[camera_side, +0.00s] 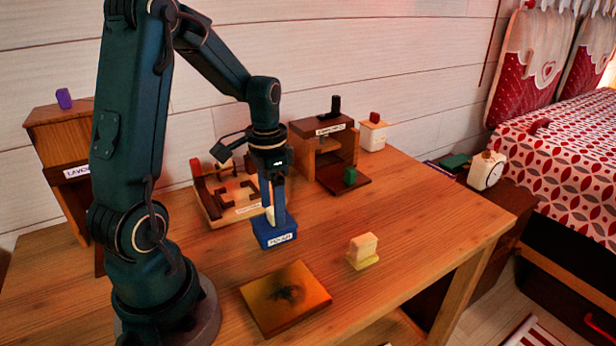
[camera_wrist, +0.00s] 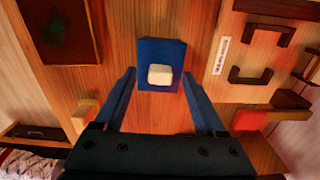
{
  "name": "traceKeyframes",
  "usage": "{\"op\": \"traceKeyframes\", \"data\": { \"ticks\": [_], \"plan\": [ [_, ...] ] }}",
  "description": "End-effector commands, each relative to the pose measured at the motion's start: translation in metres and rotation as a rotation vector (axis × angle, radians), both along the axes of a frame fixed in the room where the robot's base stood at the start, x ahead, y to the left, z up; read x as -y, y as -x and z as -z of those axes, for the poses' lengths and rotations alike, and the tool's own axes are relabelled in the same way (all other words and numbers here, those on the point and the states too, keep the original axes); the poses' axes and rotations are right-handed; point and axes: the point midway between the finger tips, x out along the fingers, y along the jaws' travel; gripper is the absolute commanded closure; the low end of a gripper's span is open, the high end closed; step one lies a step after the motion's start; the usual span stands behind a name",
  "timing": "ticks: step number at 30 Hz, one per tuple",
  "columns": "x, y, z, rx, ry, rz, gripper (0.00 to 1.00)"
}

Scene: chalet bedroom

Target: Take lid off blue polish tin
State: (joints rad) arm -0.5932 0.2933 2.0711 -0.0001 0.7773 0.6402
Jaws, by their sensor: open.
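The blue polish tin (camera_side: 275,236) stands on the wooden table, with a white label on its front. My gripper (camera_side: 273,212) points down just over the tin. In the wrist view its blue fingers are apart, one on each side of the knob, with nothing between them gripped. The fingers partly hide the knob in the side view.
A brown board with a dark patch (camera_side: 300,311) lies in front of the tin. A cream block on a yellow base (camera_side: 363,252) stands right of it. A tray with dark brackets (camera_side: 214,221) is close behind. An open wooden cabinet (camera_side: 306,160) stands farther back.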

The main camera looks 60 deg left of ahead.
Motion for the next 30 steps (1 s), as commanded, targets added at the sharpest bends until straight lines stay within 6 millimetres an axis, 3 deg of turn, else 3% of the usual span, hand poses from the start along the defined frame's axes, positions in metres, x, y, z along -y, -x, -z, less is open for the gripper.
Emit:
{"op": "traceKeyframes", "data": {
  "ticks": [7,8,13,23,30],
  "plan": [
    [0.000,0.000,0.001,0.000,0.000,0.000,0.28],
    [0.000,0.000,0.001,0.000,0.000,0.000,0.35],
    [0.000,0.000,0.001,0.000,0.000,0.000,1.00],
    [0.000,0.000,0.000,0.001,-0.001,0.000,1.00],
    [-0.001,-0.001,-0.016,0.005,-0.003,0.000,1.00]
  ]
}}
